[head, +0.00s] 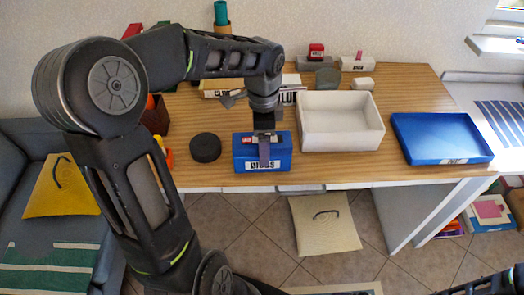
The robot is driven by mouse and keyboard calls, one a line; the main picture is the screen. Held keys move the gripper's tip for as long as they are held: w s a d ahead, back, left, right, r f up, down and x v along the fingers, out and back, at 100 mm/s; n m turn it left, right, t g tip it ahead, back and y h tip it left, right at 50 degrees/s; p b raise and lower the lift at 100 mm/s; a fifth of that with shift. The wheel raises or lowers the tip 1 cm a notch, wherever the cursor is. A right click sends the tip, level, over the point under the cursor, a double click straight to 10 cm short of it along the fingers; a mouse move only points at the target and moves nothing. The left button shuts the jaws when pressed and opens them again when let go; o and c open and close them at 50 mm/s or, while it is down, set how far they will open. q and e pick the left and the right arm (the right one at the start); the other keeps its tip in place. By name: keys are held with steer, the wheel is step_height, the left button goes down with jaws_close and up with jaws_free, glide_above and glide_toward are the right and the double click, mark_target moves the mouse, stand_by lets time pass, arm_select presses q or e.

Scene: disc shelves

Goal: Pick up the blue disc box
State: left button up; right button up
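The blue disc box (280,158) sits near the front edge of the wooden table, with a white lettered label on its front face. My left gripper (264,143) points straight down over the middle of the box. One grey finger overlaps the top and front of the box; the other finger is not clearly seen. A small red and white item shows at the box's top, partly covered by the gripper. Whether the fingers touch or grip the box cannot be told. My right gripper is out of view; only part of that arm shows at the bottom right corner.
A black round disc (205,147) lies just left of the box. A white open bin (345,140) stands close on the right, and a blue tray (440,158) lies farther right. Several small blocks stand along the back.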

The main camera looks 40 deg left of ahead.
arm_select(q)
step_height(320, 180, down, 5)
steer(key=shift+r, duration=0.2)
steer(key=shift+c, duration=0.4)
steer(key=c, duration=1.6)
steer(key=shift+r, duration=0.15)
step_height(320, 180, up, 10)
steer(key=shift+f, duration=0.1)
stand_by(0.3)
